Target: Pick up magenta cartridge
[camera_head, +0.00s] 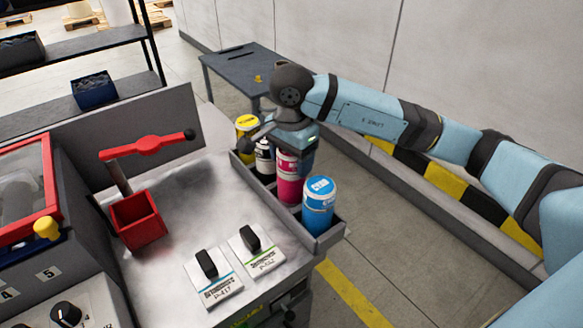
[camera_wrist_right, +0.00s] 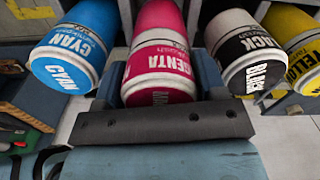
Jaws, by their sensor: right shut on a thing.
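The magenta cartridge (camera_head: 289,180) stands upright in the tray (camera_head: 328,237) on the right edge of the machine top, between the cyan cartridge (camera_head: 319,205) and the black cartridge (camera_head: 265,160). My right gripper (camera_head: 297,150) comes down over the magenta cartridge and is shut on it. In the right wrist view the magenta cartridge (camera_wrist_right: 160,52) fills the middle, close against the gripper (camera_wrist_right: 165,100); its label is partly hidden by the gripper bar. My left gripper is not in view.
The yellow cartridge (camera_head: 246,125) stands at the tray's far end, beyond the black one. A red box (camera_head: 137,220) with a red-handled lever (camera_head: 146,146) sits on the machine top. Two switch plates (camera_head: 212,280) lie near the front. A dark table (camera_head: 245,68) stands behind.

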